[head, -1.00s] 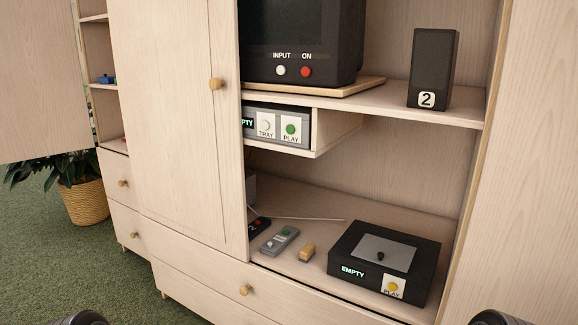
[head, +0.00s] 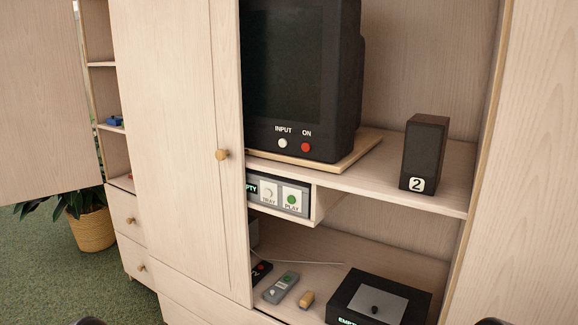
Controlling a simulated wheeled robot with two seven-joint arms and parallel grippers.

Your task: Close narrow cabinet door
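The narrow cabinet (head: 108,64) stands at the left, with open shelves above two small drawers. Its door, the pale wood panel (head: 45,110) at the far left, stands swung open, away from the shelves. The panel's top and outer edge are cut off by the picture, and no handle shows on the visible part. Neither gripper is in view. Only small dark parts, apparently of my arms, show at the bottom edge, well apart from the door.
A wide cabinet adjoins on the right, with a closed left door bearing a round knob (head: 221,154). Its open bay holds a television (head: 302,80), a speaker (head: 425,153) and a black box (head: 378,298). A potted plant (head: 91,229) stands below the open panel on green carpet.

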